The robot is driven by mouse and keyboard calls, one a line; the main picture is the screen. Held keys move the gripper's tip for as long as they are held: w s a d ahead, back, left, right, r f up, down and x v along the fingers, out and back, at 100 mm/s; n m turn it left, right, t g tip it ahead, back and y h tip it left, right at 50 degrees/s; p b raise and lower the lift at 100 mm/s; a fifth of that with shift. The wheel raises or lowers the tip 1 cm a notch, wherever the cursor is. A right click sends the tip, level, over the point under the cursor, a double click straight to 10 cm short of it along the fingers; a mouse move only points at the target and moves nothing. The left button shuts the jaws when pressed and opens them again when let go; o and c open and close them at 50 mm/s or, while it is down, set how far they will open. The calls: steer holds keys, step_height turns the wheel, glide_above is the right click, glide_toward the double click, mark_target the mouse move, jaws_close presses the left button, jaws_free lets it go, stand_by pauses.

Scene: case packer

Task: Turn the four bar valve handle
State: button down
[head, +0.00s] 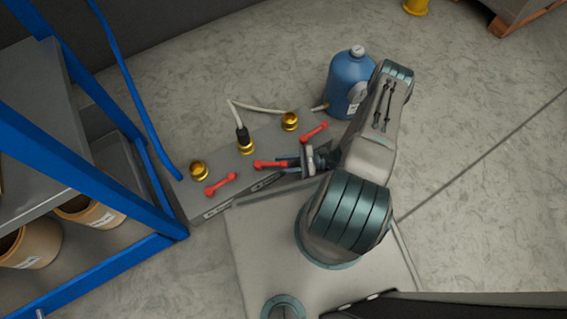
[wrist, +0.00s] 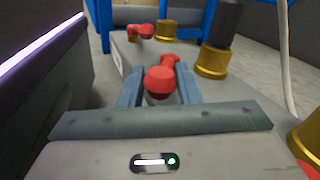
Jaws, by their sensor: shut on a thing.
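A grey valve box (head: 222,170) carries three red bar handles and three brass fittings. My gripper (head: 284,163) is at the middle red handle (head: 266,164) and is shut on its near end. In the wrist view the two fingers of my gripper (wrist: 158,88) stand on either side of this handle's round red knob (wrist: 160,80). The left red handle (head: 221,184) and the right red handle (head: 314,132) are free. The labels on the box's front are too small to read, and my gripper hides part of them.
A blue cylinder (head: 350,80) stands behind the box's right end. A pale hose (head: 265,107) runs from it to the black connector (head: 242,134) on the middle brass fitting. A blue-framed shelf (head: 95,130) stands close on the left.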

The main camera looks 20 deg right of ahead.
steer(key=c, duration=1.1)
jaws_free()
steer(key=shift+a, duration=0.1)
steer(key=s+d+p, duration=0.2)
steer(key=d, duration=1.1)
steer(key=shift+s+d, duration=0.25)
steer(key=shift+d, duration=0.1)
